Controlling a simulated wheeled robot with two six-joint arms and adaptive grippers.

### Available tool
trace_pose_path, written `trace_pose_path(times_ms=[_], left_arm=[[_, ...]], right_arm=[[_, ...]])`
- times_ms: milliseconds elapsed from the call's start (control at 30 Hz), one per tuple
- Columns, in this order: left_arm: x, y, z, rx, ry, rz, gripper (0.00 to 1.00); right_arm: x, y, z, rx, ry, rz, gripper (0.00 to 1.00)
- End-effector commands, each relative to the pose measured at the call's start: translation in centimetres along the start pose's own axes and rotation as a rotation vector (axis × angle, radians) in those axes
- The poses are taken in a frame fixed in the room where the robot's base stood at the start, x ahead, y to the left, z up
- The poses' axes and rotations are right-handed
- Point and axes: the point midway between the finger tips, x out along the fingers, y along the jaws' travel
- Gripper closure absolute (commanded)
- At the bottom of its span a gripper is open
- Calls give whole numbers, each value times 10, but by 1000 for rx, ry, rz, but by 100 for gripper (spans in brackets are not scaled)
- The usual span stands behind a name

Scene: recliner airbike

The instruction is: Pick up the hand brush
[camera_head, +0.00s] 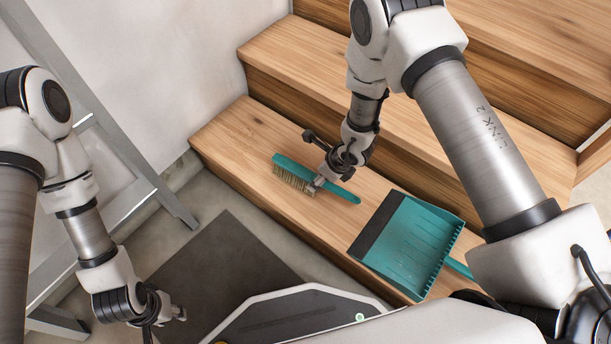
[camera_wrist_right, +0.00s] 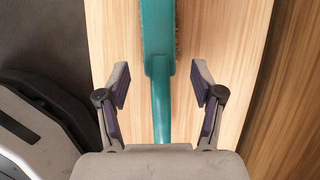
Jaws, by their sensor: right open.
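The hand brush (camera_head: 293,176) has a teal back and handle with tan bristles, and lies on the lowest wooden step. In the right wrist view the brush (camera_wrist_right: 159,85) runs lengthwise, its handle between the two fingers. My right gripper (camera_head: 325,180) is over the brush near where the handle begins. In the right wrist view my right gripper (camera_wrist_right: 160,85) is open, with a gap on both sides of the handle; I cannot tell its height above the step. My left gripper (camera_head: 178,314) hangs at the lower left, away from the brush; its fingers are not clear.
A teal dustpan (camera_head: 412,245) lies on the same step, right of the brush. Higher wooden steps (camera_head: 420,130) rise behind. A grey metal ladder (camera_head: 150,180) leans at the left wall. A dark mat (camera_head: 225,262) lies on the floor before the step.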

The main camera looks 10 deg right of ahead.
Motion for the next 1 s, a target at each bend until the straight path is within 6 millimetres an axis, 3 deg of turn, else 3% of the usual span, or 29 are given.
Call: trace_pose_path(times_ms=[33,100,333,367,533,1000], left_arm=[[11,0,0,0,0,0,60],[14,0,0,0,0,0,60],[12,0,0,0,0,0,60],[12,0,0,0,0,0,60],[12,0,0,0,0,0,60],[5,0,0,1,0,0,60]], right_arm=[[16,0,-3,-2,1,0,33],[25,0,-2,-2,1,0,33],[26,0,-1,-1,2,1,33],[26,0,-1,-1,2,1,40],[25,0,-1,-1,2,1,100],[16,0,3,-3,1,0,100]])
